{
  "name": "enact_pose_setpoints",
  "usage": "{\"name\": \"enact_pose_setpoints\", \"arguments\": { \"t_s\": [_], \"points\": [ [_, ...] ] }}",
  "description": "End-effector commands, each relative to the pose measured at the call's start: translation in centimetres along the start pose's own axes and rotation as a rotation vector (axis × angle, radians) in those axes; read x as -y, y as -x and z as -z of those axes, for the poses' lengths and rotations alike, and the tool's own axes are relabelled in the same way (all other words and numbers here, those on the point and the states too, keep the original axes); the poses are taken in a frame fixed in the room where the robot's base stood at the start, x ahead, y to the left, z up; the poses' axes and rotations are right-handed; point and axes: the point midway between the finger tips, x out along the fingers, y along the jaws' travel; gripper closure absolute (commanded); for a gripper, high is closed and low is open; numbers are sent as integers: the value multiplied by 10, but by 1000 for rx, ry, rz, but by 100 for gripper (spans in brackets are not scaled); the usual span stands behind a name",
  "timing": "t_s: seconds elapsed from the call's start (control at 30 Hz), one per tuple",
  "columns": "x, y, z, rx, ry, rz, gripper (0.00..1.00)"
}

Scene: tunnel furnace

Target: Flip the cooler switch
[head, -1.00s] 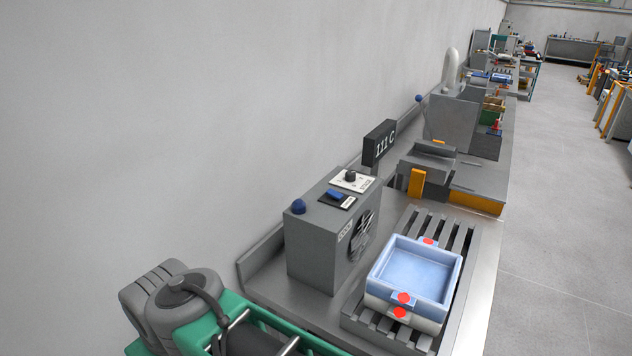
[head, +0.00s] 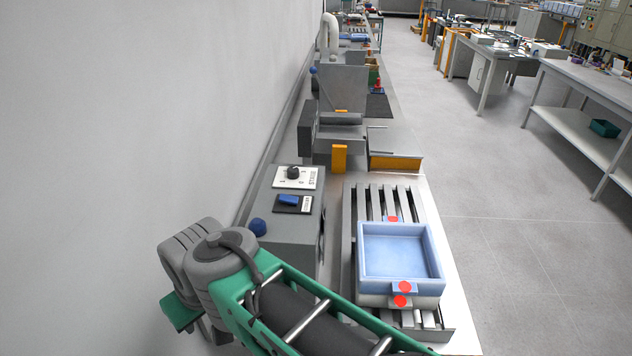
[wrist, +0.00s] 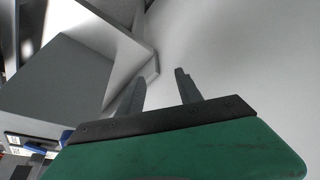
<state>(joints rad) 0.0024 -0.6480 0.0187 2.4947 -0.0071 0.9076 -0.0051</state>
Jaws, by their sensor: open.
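The cooler (head: 290,238) is a grey box against the wall, left of a slatted grate. On its top sit a blue rocker switch (head: 288,200) on a black plate, a dark knob (head: 293,172) on a white plate, and a blue dome button (head: 257,227) at the near left edge. I cannot tell which way the switch is tipped. My gripper (wrist: 160,78) shows only in the wrist view; its two fingers are apart with nothing between them, pointing toward a plain pale surface. A grey box and a small blue part show left of it there.
A blue tray (head: 402,252) is stacked on a pale one on the slatted grate (head: 348,215), right of the cooler. A grey machine with an orange block (head: 339,158) stands behind. The wall (head: 130,120) bounds the left. Open floor (head: 480,150) lies to the right.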

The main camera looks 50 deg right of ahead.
Motion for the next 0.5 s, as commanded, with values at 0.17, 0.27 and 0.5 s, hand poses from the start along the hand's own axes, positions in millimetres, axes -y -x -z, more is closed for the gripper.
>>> {"name": "enact_pose_setpoints", "arguments": {
  "t_s": [0.17, 0.27, 0.5],
  "points": [
    [-14, 26, 60, 11, 66, 67, 55],
    [-48, 43, 110, 13, 139, 125, 55],
    [-218, 76, 158, -13, 389, 221, 55]
  ]
}}
